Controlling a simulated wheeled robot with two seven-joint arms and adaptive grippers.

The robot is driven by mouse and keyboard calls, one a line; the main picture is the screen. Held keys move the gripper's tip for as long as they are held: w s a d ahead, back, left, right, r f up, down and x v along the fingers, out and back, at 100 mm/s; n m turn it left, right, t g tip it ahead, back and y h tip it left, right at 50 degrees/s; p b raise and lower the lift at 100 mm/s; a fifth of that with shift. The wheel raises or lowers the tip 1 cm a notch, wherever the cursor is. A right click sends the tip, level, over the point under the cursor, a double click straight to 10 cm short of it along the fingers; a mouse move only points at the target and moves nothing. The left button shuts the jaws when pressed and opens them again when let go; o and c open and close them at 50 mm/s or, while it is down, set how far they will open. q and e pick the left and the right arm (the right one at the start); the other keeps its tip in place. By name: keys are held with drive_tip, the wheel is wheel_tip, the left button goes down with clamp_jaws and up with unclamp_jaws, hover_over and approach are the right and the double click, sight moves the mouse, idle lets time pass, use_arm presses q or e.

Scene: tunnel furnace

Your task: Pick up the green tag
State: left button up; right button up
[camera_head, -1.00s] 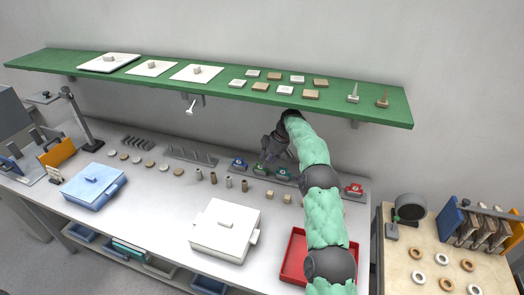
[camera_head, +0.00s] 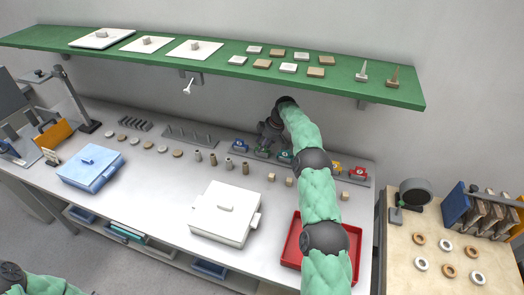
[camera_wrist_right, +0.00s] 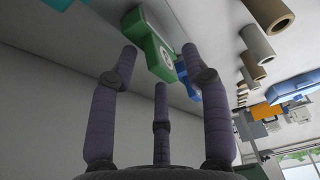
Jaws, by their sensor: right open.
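The green tag (camera_head: 262,153) stands in a row of coloured tags at the back of the long table, under the shelf. It also shows in the right wrist view (camera_wrist_right: 150,45), just beyond the fingertips. My right gripper (camera_head: 266,138) is just above and behind the green tag. In the right wrist view its fingers (camera_wrist_right: 160,56) are spread apart, with the tag in line with the gap between the upper two. I see no clear contact. A blue tag (camera_head: 240,146) and a teal tag (camera_head: 285,156) flank the green one. My left gripper is out of view; part of my left arm shows bottom left.
The green shelf (camera_head: 225,69) hangs above the tag row. Yellow (camera_head: 335,167) and red (camera_head: 359,173) tags stand further right. Several small cylinders (camera_head: 213,160) stand in front. A white box (camera_head: 225,213) and a red tray (camera_head: 292,248) are nearer.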

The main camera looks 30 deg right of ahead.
clamp_jaws()
drive_tip(key=shift+r, duration=0.15)
